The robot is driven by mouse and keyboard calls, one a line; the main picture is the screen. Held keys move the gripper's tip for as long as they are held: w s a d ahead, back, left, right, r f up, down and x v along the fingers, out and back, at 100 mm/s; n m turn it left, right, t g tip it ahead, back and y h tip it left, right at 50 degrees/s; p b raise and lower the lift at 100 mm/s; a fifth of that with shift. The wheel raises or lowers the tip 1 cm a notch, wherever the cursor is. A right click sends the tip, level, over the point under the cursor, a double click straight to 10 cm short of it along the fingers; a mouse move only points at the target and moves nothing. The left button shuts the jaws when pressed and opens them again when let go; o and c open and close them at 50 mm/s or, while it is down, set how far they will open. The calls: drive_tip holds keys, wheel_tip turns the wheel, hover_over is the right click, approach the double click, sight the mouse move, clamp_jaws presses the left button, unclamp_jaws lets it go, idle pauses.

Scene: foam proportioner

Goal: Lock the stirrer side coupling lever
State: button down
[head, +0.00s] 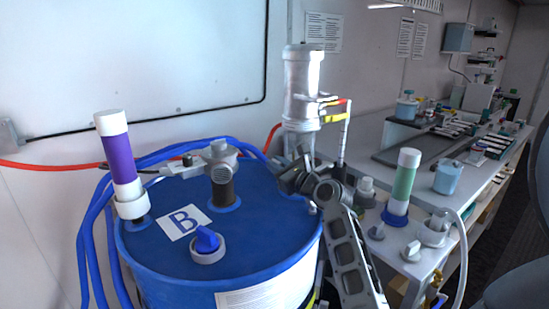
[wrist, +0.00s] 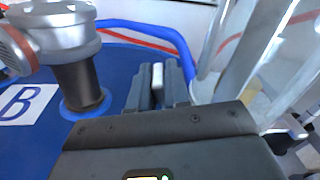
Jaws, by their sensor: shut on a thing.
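My gripper (wrist: 159,88) is shut on a small pale piece (wrist: 157,76), which appears to be the coupling lever. Only its light end shows between the dark fingers; the rest is hidden. In the head view my gripper (head: 293,178) is at the foot of the tall silver stirrer (head: 302,92), over the right part of the blue drum (head: 262,248). The stirrer's lower end is partly hidden behind my arm. I cannot tell from these views how far the lever is turned.
A grey fitting on a dark neck (head: 222,185) stands on the drum left of my gripper, also in the wrist view (wrist: 75,75). Blue hoses (wrist: 150,35) run behind. A purple-banded cylinder (head: 118,158) stands at the drum's left edge. A crowded bench (head: 440,165) is at right.

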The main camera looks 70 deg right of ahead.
idle(0.3)
drive_tip(key=c, duration=1.2)
unclamp_jaws()
drive_tip(key=shift+d, duration=0.1)
drive_tip(key=shift+o, duration=0.2)
drive_tip(key=shift+s, duration=0.1)
drive_tip(key=shift+b, duration=0.3)
